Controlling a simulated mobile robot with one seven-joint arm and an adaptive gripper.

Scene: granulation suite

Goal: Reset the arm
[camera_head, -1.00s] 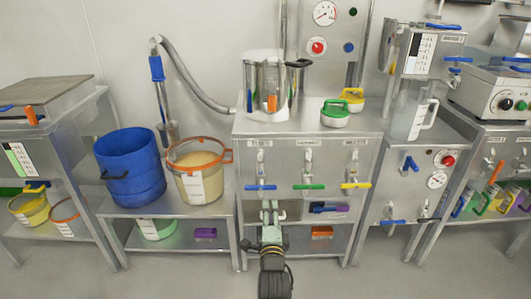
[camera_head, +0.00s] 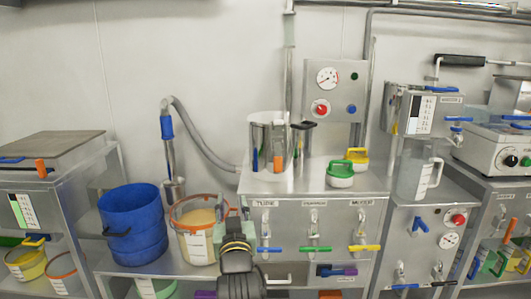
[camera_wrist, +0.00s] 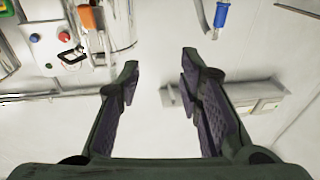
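My gripper (camera_head: 235,217) is in the lower middle of the head view, raised in front of the steel bench and overlapping the right side of the cream-filled bucket. In the wrist view my gripper (camera_wrist: 160,68) is open, with its two dark fingers wide apart. Nothing is between the fingers; only pale wall shows there. My arm (camera_head: 240,280) rises from the bottom edge of the head view.
A steel bench (camera_head: 262,185) carries a steel pot (camera_head: 268,135) and a green-handled lid (camera_head: 340,174). A blue bucket (camera_head: 130,215) and an orange-rimmed bucket (camera_head: 196,245) stand on the left shelf. A blue-handled hose (camera_head: 167,128) hangs behind them.

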